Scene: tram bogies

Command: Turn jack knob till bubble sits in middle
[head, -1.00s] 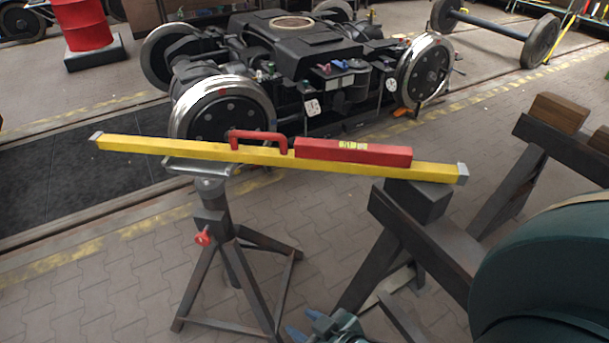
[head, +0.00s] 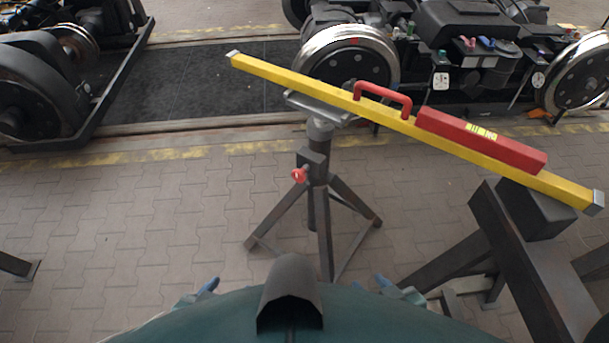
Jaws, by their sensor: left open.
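The jack (head: 319,200) is a dark tripod stand with a red knob (head: 299,175) on the left of its post. A long yellow level (head: 300,84) lies across the jack's head (head: 318,106) and a dark block on a trestle. It carries a red handle and a red housing (head: 500,146) with a yellow-green vial (head: 482,133). The bubble is too small to place. My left gripper (head: 205,288) is open at the bottom, below and left of the knob, apart from it. My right gripper (head: 393,287) is at the bottom right of the jack; its jaws are partly hidden.
The dark trestle (head: 490,230) with its block (head: 540,208) stands at the right. A bogie (head: 470,50) stands behind the jack, and more wheels (head: 40,100) are at the left. Paved floor (head: 150,220) is clear left of the jack.

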